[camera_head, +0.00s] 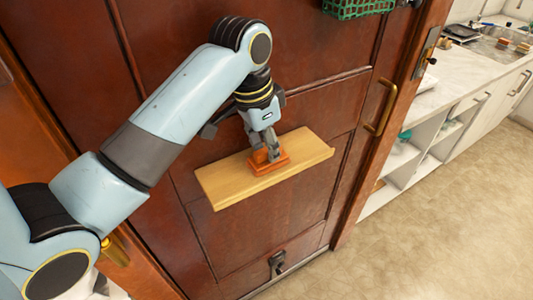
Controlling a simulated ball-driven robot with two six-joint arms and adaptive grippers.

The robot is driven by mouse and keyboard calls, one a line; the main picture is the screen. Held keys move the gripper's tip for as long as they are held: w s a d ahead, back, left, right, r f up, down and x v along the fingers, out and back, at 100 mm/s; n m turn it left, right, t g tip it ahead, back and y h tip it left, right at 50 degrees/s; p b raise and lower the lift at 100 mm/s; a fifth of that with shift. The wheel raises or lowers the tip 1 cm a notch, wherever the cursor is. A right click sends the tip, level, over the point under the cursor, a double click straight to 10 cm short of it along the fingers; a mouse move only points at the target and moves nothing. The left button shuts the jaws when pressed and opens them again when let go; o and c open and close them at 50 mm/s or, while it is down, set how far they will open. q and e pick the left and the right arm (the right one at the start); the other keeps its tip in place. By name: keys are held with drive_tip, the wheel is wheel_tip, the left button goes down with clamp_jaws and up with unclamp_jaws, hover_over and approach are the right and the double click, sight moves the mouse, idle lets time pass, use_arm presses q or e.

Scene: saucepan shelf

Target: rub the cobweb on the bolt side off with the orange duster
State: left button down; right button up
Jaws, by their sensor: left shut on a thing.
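The orange duster (270,165) is a small block on the light wooden shelf (225,187) that juts from the reddish-brown door. My left gripper (268,153) points down and is shut on the duster. I cannot tell whether the duster touches the shelf top or is just above it. A dark metal fitting (277,263), perhaps a bolt, is low on the door, and a dark lock fitting (426,60) is at its upper right edge. I cannot make out a cobweb on the shelf. My right gripper is not in view.
A brass handle (382,107) stands out from the door to the right of the shelf. A green wire basket (356,8) hangs at the top. A white counter (462,76) with open shelves stands at the right. The floor (430,230) at lower right is clear.

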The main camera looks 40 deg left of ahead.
use_arm(q)
drive_tip(key=shift+a+r+p, duration=0.15)
drive_tip(key=shift+r+p, duration=0.2)
drive_tip(key=shift+r, duration=0.4)
drive_tip(key=shift+w+v, duration=0.2)
drive_tip(key=shift+v, duration=0.9)
drive_tip(key=shift+w+v, duration=0.2)
drive_tip(key=shift+v, duration=0.85)
drive_tip(key=shift+d+r, duration=0.1)
drive_tip(key=shift+d, duration=0.15)
drive_tip(key=c, duration=1.8)
unclamp_jaws()
clamp_jaws()
